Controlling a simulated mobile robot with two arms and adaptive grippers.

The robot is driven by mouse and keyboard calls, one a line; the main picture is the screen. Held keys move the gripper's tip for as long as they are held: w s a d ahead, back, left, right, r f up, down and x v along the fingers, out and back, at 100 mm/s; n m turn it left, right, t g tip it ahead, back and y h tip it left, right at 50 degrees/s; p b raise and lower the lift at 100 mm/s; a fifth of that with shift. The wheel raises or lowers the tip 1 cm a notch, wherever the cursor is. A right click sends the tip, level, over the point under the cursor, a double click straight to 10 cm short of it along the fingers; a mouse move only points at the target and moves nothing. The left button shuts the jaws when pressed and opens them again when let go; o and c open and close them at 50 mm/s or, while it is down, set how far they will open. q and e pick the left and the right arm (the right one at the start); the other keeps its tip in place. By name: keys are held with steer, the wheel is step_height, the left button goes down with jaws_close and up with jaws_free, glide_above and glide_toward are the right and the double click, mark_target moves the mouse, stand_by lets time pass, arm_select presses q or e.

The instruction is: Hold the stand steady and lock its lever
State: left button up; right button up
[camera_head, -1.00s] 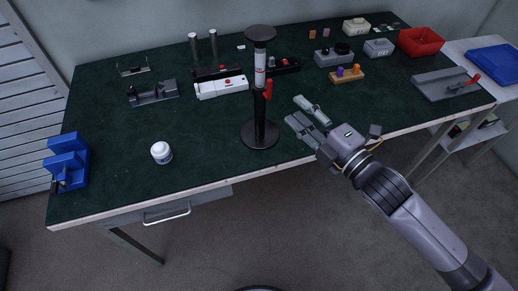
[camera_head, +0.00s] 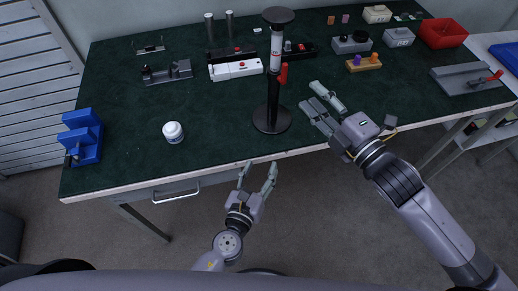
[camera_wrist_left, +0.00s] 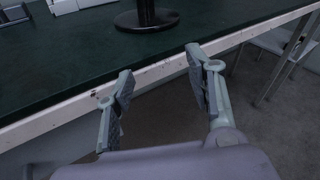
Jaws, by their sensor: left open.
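The stand (camera_head: 273,92) is upright on the table, with a round black base, a dark column, a white labelled section and a flat round top. Its red lever (camera_head: 283,73) is on the column's right side, hanging roughly along the column. My left gripper (camera_head: 259,166) is open and empty in front of the table's front edge, below the stand. In the left wrist view its fingers (camera_wrist_left: 158,75) are spread, with the stand's base (camera_wrist_left: 147,19) beyond them on the table. My right gripper (camera_head: 319,97) is open over the table, right of the stand, not touching it.
A white jar (camera_head: 173,132) stands left of the stand. A blue block (camera_head: 82,137) is at the left, a red bin (camera_head: 443,33) at the back right. The front-middle tabletop is clear.

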mark_target(272, 104)
arm_select(q)
step_height(272, 104, up, 8)
steer(key=w+m+t+y, duration=0.1)
steer(key=w+t, duration=0.1)
steer(key=w, duration=0.5)
steer(key=w+d, duration=0.1)
steer(key=w, duration=0.5)
steer(key=w+d, duration=0.1)
steer(key=w, duration=0.4)
steer(key=shift+w+d, duration=0.25)
steer(key=shift+w, duration=0.15)
jaws_close()
steer(key=shift+c, duration=1.6)
jaws_free()
jaws_close()
